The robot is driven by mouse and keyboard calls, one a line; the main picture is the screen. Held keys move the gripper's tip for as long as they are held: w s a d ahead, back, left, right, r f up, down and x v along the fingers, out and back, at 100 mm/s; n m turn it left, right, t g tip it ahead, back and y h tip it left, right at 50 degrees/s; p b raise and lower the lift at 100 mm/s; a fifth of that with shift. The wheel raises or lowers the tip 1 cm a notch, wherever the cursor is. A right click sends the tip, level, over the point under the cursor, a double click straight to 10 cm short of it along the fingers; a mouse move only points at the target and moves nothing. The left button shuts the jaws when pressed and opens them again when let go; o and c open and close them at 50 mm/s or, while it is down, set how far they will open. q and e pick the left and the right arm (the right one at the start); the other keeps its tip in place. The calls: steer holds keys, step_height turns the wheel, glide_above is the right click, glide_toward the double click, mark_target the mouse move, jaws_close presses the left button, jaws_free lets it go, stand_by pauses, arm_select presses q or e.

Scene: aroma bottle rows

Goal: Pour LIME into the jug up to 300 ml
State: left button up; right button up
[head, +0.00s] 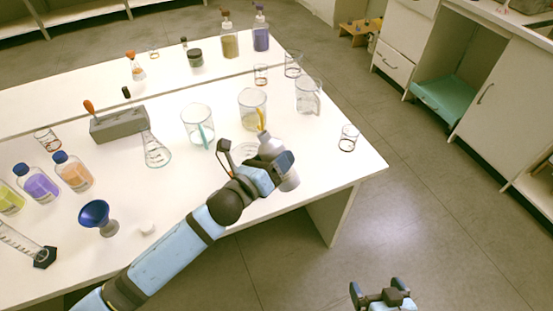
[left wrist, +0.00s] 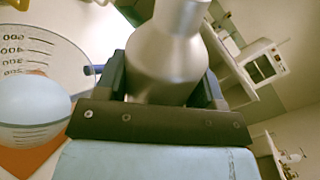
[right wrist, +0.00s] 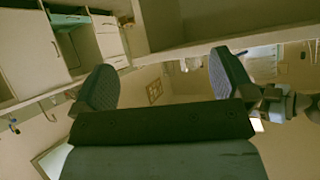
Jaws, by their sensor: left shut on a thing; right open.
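My left gripper (head: 275,165) is shut on a silver-grey bottle (head: 287,180) at the table's front right edge; no label is readable. The bottle (left wrist: 170,65) fills the middle of the left wrist view between the fingers. A clear graduated vessel (left wrist: 40,50) shows at that view's left; its marks appear reversed. I cannot tell which is the jug. My right gripper (head: 382,290) is open and empty, off the table.
Bottles with green, purple (head: 38,186) and orange liquid (head: 74,173) stand at the left. A blue funnel (head: 95,213), a conical flask (head: 156,152) and a grey block (head: 118,125) are nearby. A small glass (head: 348,138) stands near the right edge. Open floor lies beyond.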

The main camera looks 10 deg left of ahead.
arm_select(q)
steer(key=shift+w+a+n+b, duration=0.1)
steer(key=shift+a+n+b, duration=0.1)
steer(key=shift+n+b, duration=0.3)
arm_select(e)
steer(key=shift+w+a+r, duration=0.1)
arm_select(q)
steer(key=shift+r+n, duration=0.45)
steer(key=shift+n, duration=0.55)
arm_select(e)
steer(key=shift+f, duration=0.3)
arm_select(q)
steer(key=shift+d+f+n+b, duration=0.15)
steer(key=shift+f+n+b, duration=0.15)
steer(key=shift+b, duration=0.2)
arm_select(e)
steer(key=shift+f, duration=0.3)
arm_select(q)
steer(key=shift+d+f+n+b, duration=0.15)
steer(key=shift+f+n+b, duration=0.05)
steer(key=shift+n+b, duration=0.45)
